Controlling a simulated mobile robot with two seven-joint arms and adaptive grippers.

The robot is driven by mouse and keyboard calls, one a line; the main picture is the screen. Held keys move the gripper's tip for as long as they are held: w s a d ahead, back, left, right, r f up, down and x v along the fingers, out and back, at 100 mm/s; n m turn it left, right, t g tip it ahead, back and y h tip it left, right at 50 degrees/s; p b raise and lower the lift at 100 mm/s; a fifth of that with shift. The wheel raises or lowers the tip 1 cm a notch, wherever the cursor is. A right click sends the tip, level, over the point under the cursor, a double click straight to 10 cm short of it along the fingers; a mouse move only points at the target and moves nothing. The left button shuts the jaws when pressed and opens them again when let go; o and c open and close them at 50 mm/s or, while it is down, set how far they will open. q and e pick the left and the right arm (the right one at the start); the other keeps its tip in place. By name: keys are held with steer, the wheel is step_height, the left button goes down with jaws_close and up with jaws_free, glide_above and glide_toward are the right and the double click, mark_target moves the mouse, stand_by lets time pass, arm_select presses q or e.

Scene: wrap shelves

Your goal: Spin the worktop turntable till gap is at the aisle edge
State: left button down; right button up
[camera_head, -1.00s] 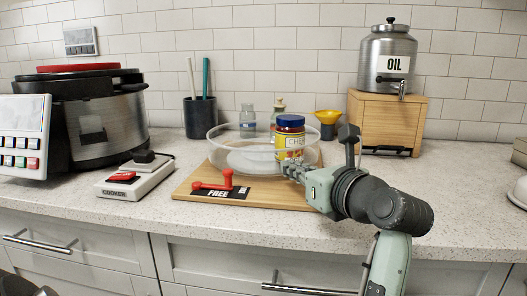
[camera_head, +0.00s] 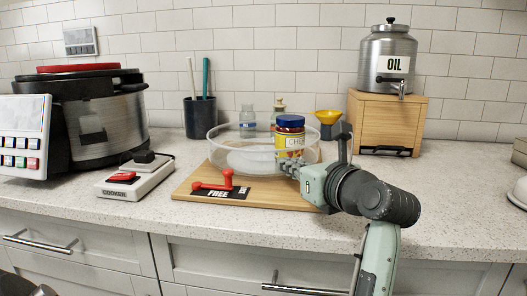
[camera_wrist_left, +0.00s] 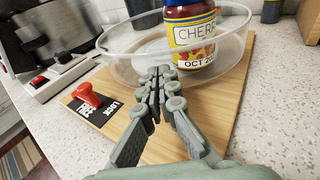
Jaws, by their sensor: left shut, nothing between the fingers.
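The turntable (camera_head: 228,160) is a clear round tray on a wooden board (camera_head: 262,199); it also shows in the wrist view (camera_wrist_left: 128,66). A cherry jar (camera_head: 290,138) with a blue lid stands inside its wall, on the right front side. I cannot make out a gap in the wall. My left gripper (camera_head: 289,168) is shut and empty at the tray's near right side; in the wrist view its fingertips (camera_wrist_left: 158,76) overlap the near wall, and contact is unclear. A red lever (camera_head: 215,183) sits on the board by a plate reading FREE. My right gripper is not in view.
Small bottles (camera_head: 247,121) stand at the tray's far side. A cooker (camera_head: 95,120) and its switch box (camera_head: 135,176) are at left, a utensil cup (camera_head: 201,117) behind. An oil dispenser (camera_head: 388,60) stands on a wooden box (camera_head: 405,115) at back right.

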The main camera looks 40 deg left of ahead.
mark_target(301, 158)
arm_select(q)
steer(key=shift+w+a, duration=0.15)
steer(key=shift+a, duration=0.1)
steer(key=shift+w+d, duration=0.1)
steer(key=shift+w, duration=0.05)
steer(key=shift+w+d, duration=0.65)
steer(key=shift+w, duration=0.25)
steer(key=shift+w, duration=0.1)
steer(key=shift+w+d, duration=0.2)
steer(key=shift+w, duration=0.9)
steer(key=shift+w+f+b+v, duration=0.15)
steer(key=shift+b+v, duration=0.15)
steer(key=shift+v, duration=0.55)
steer(key=shift+w+f+b+v, duration=0.1)
steer(key=shift+b+v, duration=0.2)
steer(key=shift+v, duration=0.55)
steer(key=shift+d, duration=0.15)
